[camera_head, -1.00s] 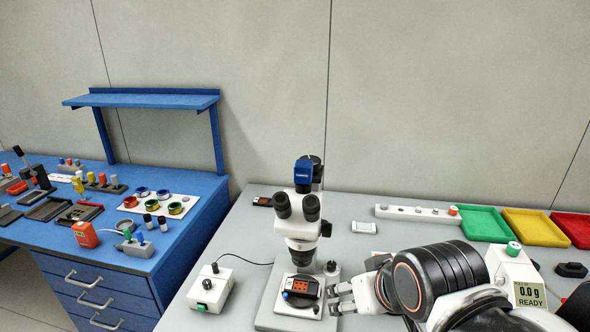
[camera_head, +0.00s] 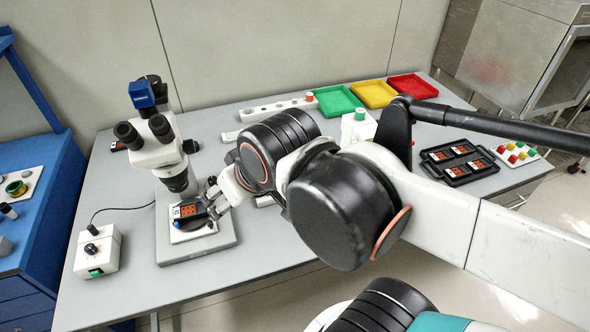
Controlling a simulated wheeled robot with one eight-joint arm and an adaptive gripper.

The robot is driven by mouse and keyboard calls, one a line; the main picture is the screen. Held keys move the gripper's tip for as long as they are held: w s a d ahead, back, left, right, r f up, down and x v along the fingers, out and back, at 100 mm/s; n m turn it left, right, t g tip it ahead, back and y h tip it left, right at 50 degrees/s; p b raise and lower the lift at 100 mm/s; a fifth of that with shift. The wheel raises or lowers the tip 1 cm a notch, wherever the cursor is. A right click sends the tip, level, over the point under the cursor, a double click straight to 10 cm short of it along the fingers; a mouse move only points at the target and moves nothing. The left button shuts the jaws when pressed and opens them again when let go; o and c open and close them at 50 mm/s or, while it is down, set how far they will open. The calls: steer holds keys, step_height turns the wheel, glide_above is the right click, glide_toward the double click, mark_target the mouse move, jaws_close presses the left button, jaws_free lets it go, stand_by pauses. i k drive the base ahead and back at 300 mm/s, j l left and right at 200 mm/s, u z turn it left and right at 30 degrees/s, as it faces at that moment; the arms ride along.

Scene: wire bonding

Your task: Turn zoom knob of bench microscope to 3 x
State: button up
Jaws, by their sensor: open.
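The bench microscope (camera_head: 155,152) is white with black eyepieces and a blue camera block on top. It stands upright on a grey base plate at the left of the grey table. A dark knob (camera_head: 190,146) sticks out at the right of its head; any zoom marking is too small to read. A dark holder with an orange-red part (camera_head: 188,211) sits on the stage under the objective. My gripper (camera_head: 213,203) is open, low beside the right side of this holder, below the dark knob and apart from it. I cannot tell whether it touches the holder.
A white control box (camera_head: 97,250) with a green switch stands left of the microscope, with a cable behind it. Green (camera_head: 338,100), yellow (camera_head: 374,94) and red (camera_head: 412,87) trays line the back. A black tray (camera_head: 459,162) lies at the right.

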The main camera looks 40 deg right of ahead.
mark_target(189, 146)
steer(key=k+l+u, duration=0.15)
steer(key=l+u, duration=0.1)
steer(key=l, duration=0.2)
steer(key=k+l+z, duration=0.25)
steer(key=l+z, duration=0.25)
steer(key=l, duration=0.25)
steer(key=j+u, duration=0.15)
steer(key=j, duration=0.15)
steer(key=k, duration=0.05)
